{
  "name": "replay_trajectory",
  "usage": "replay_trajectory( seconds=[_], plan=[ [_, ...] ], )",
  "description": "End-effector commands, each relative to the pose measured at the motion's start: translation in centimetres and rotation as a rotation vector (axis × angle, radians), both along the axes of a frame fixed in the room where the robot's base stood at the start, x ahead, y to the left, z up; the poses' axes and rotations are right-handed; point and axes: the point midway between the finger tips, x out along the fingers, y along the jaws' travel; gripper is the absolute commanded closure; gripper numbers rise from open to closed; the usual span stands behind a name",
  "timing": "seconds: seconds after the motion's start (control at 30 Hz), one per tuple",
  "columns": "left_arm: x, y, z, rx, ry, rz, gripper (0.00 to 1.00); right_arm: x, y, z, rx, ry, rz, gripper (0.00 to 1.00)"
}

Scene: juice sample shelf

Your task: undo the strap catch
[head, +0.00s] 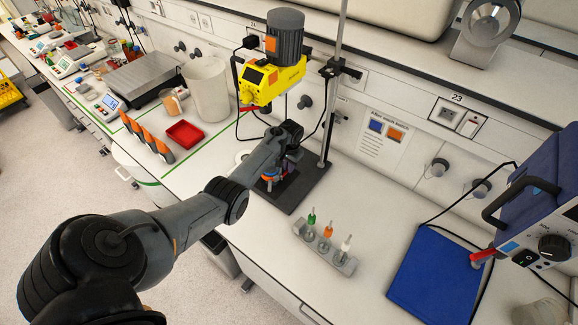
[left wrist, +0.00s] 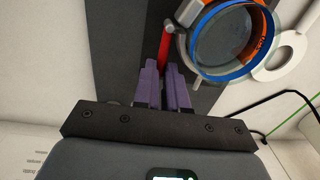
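The strap catch seems to be the red lever (left wrist: 165,42) in the left wrist view, beside a clamp ring with an orange inside and a blue rim (left wrist: 208,62). The ring goes around a round glass vessel (left wrist: 235,42). My left gripper (left wrist: 163,72) has its two purple fingers close together, with the lower end of the red lever between them. In the head view my left gripper (head: 272,172) is low at the stirrer stand, and my arm hides most of the lever and vessel. My right gripper is not in view.
A yellow stirrer motor (head: 270,78) hangs on a metal rod over the dark stand base (head: 305,190). A rack with small bottles (head: 325,250) and a blue mat (head: 437,275) are to the right. A red tray (head: 185,134) and a beaker (head: 207,90) are to the left.

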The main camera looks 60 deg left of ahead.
Motion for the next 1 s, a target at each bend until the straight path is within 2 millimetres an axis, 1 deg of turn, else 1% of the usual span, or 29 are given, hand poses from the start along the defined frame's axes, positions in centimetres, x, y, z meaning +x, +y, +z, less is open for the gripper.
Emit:
replay_trajectory(
  seconds=[0.33, 0.53, 0.77, 1.0],
  plan=[
    [0.0, 0.0, 0.1, 0.001, 0.001, -0.007, 1.00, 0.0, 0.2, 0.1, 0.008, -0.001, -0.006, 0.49],
    [0.1, -0.3, 0.2, 0.000, 0.000, -0.062, 1.00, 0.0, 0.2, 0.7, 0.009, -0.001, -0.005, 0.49],
    [0.2, -1.0, 0.3, -0.001, 0.001, -0.212, 1.00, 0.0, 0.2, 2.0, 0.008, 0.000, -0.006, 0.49],
    [0.2, -2.0, 0.3, -0.001, 0.001, -0.434, 1.00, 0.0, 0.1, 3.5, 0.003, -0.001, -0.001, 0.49]
  ],
)
